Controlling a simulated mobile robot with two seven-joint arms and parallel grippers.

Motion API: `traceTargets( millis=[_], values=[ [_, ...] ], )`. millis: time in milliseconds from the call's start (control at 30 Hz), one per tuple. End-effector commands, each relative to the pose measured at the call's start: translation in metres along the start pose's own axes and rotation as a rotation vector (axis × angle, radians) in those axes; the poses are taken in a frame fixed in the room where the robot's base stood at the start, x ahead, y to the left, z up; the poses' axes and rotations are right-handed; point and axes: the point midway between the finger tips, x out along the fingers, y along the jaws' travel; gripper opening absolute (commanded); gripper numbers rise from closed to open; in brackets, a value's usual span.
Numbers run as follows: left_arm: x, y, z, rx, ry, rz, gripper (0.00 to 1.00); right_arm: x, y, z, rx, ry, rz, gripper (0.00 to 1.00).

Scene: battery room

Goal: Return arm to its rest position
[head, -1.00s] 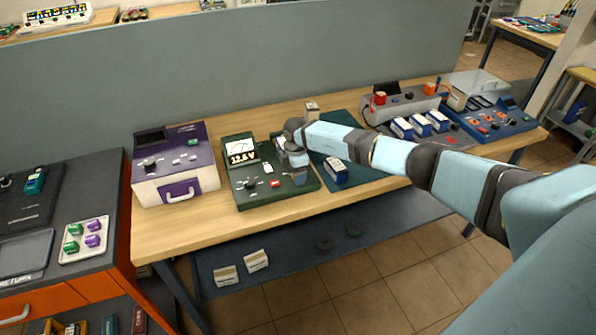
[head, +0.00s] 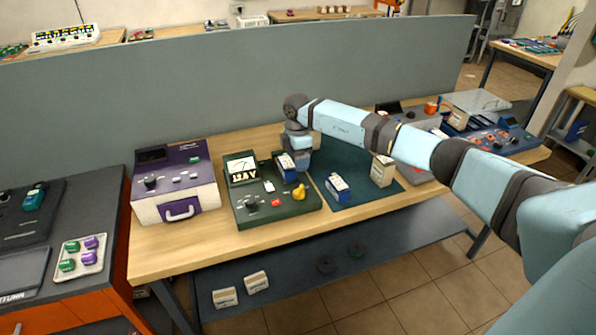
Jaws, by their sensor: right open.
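My right arm (head: 345,122) reaches in from the right over the workbench. Its right gripper (head: 300,166) hangs down at the back right of the green tester (head: 281,216), open. A blue and white battery (head: 287,167) sits at the tester's back right, just left of the gripper; I cannot tell whether they touch. The tester has a meter display (head: 241,168), a yellow knob (head: 299,192) and a red button (head: 275,202). My left gripper is not in view.
A purple and white case (head: 176,182) stands left of the tester. A grey partition (head: 200,88) runs behind the bench. Bare wood (head: 225,235) lies in front.

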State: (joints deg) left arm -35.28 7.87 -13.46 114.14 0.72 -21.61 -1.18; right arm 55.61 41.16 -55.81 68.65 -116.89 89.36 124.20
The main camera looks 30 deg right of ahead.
Motion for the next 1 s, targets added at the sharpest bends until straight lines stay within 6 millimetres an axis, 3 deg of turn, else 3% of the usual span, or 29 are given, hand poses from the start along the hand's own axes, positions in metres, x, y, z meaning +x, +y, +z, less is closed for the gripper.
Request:
traceTargets(
  millis=[200,700,767,867,1000],
  values=[
    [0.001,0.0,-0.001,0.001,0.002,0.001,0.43,-0.007,0.0,0.0,0.0,0.0,0.0,0.68],
    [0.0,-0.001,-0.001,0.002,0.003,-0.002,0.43,-0.003,-0.003,-0.006,-0.015,0.017,-0.004,0.68],
    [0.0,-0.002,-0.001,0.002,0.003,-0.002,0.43,0.006,-0.009,-0.017,-0.047,0.052,-0.012,0.68],
    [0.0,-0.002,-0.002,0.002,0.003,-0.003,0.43,0.029,-0.03,-0.054,-0.147,0.183,-0.028,0.68],
    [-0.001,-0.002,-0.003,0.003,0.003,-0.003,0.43,0.066,-0.085,-0.134,-0.332,0.508,-0.033,0.68]
  ],
)
